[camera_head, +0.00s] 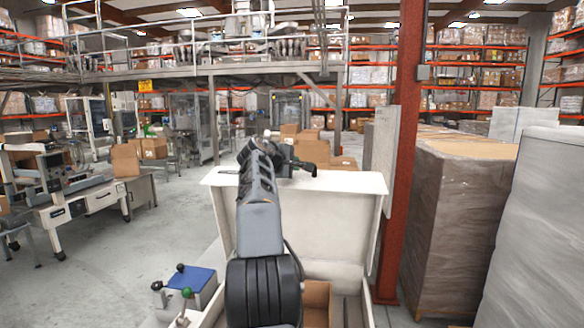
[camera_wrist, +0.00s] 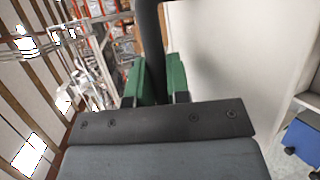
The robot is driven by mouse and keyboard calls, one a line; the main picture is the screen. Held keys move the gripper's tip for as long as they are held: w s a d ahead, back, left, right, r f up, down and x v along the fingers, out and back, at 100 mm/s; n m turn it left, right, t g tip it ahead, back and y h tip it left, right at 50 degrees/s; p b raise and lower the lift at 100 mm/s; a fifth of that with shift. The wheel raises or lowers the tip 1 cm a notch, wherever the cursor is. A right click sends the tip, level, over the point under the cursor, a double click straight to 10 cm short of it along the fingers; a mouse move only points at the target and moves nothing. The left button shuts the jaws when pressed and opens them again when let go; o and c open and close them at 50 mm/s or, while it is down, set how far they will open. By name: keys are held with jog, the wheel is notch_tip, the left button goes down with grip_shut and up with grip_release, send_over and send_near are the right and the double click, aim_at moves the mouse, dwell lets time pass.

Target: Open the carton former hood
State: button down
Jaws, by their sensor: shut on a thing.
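The carton former hood (camera_head: 335,225) is a white lid standing raised, close to upright, above an open white body in the head view. It fills the right side of the wrist view as a pale panel (camera_wrist: 225,60). A dark bar handle (camera_wrist: 150,35) runs between the green fingers of my gripper (camera_wrist: 158,78), which is shut on it. In the head view my gripper (camera_head: 285,152) is at the hood's top edge, largely hidden behind my own arm. A brown carton (camera_head: 317,298) shows inside the body below.
A blue-topped box (camera_head: 193,278) and knobbed levers sit at the lower left. A red column (camera_head: 402,150) stands close to the hood's right, with a wrapped pallet (camera_head: 455,235) beyond it. Open floor (camera_head: 150,250) lies to the left.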

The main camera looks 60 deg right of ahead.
jog(key=shift+f, duration=0.1)
dwell(0.3)
jog(key=c, duration=1.1)
grip_release()
jog(key=shift+a, duration=0.1)
jog(key=b+v, duration=0.3)
jog(key=v, duration=1)
jog(key=shift+a+r+b, duration=0.25)
jog(key=shift+a+b, duration=0.05)
jog(key=shift+b, duration=0.05)
jog(key=shift+w, duration=0.1)
